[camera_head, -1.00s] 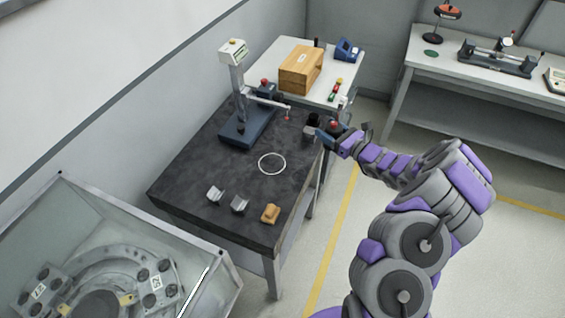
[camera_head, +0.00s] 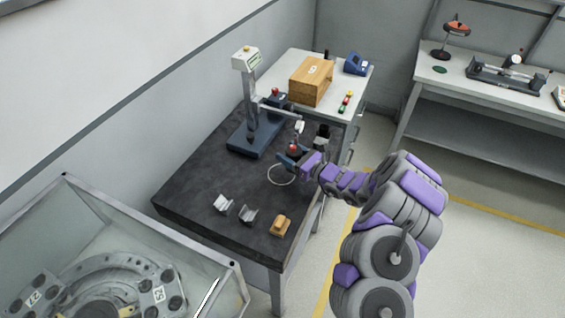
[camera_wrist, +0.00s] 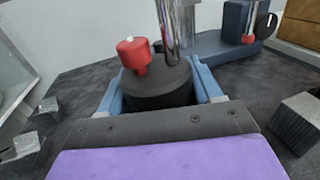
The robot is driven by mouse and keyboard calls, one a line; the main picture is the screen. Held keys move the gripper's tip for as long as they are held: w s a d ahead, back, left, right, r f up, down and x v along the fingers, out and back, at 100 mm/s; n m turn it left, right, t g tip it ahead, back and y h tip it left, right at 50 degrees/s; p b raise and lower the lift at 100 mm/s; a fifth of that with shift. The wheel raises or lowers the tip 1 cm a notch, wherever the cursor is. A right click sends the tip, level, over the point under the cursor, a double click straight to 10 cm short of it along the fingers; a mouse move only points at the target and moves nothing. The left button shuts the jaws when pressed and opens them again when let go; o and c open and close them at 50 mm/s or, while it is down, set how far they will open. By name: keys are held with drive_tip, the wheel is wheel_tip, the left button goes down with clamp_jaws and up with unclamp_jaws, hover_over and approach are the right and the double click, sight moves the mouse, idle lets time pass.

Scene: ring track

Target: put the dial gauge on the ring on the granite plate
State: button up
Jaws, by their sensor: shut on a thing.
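My gripper (camera_head: 291,159) is over the dark granite plate (camera_head: 192,188). In the wrist view its two blue fingers (camera_wrist: 158,92) are shut on the black round base of the dial gauge (camera_wrist: 158,86), which has a red knob and an upright chrome post. The gauge's dial is out of the wrist view. In the head view the gauge's red knob (camera_head: 293,148) shows at the gripper. The white ring (camera_head: 271,181) is drawn on the plate, and the gripper covers its far edge in the picture. I cannot tell whether the base touches the plate.
A comparator stand (camera_head: 249,138) with a horizontal arm stands behind the gripper. A dark brush-like block (camera_head: 322,134) is right of it. Two grey V-shaped blocks (camera_head: 248,214) and a tan block (camera_head: 281,225) lie at the plate's front. A wooden box (camera_head: 311,82) sits on the white table behind.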

drive_tip(key=shift+w+a, duration=0.1)
drive_tip(key=shift+a, duration=0.55)
drive_tip(key=shift+d, duration=0.15)
